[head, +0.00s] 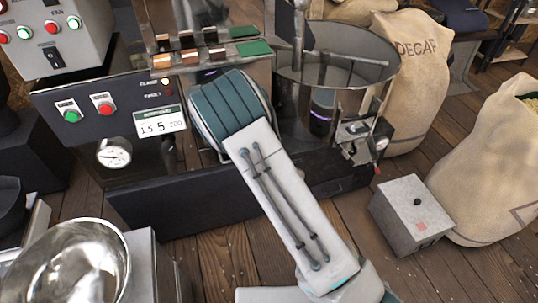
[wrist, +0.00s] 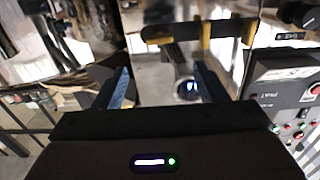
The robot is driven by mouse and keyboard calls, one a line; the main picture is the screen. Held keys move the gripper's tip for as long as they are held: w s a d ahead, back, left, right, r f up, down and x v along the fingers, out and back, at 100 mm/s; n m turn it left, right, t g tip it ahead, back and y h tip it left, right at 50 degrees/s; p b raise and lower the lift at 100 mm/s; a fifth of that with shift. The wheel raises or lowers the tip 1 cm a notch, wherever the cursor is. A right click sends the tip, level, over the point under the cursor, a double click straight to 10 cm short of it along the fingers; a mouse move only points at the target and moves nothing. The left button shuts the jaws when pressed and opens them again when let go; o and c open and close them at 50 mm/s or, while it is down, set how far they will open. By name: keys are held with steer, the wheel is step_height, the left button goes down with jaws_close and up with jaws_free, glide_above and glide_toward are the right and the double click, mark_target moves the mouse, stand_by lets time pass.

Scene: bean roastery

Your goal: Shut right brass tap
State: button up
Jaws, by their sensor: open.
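The fitting appears beyond the fingertips, and no contact shows. In the head view my arm hides the gripper, and I cannot make out the fitting there.
A control panel (wrist: 290,92) with a red button stands close at the right in the wrist view. In the head view are a steel bowl (head: 70,262), a round metal drum (head: 345,68), a grey box (head: 411,207) and sacks (head: 405,100). Wooden floor is clear near the grey box.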

steer(key=p+v, duration=0.2)
steer(key=p, duration=0.2)
steer(key=shift+s, duration=0.1)
stand_by(0.7)
steer(key=w+d+r+m+g+h+p, duration=0.15)
steer(key=d+r+g+p, duration=0.3)
steer(key=r, duration=0.45)
steer(key=d+r+m+g+h+p, duration=0.3)
steer(key=r+p, duration=0.2)
steer(key=r, duration=0.4)
steer(key=s+d+r+g+p, duration=0.3)
steer(key=s+r+p, duration=0.1)
steer(key=s+r, duration=0.5)
steer(key=s+d+r+n+g+p, duration=0.1)
steer(key=s+d+r+g+p, duration=0.2)
steer(key=s+r, duration=0.7)
steer(key=shift+s+d+r+g+p, duration=0.25)
steer(key=shift+s+g+p, duration=0.1)
steer(key=shift+s+g, duration=0.3)
steer(key=shift+s+h, duration=0.1)
steer(key=shift+h, duration=0.15)
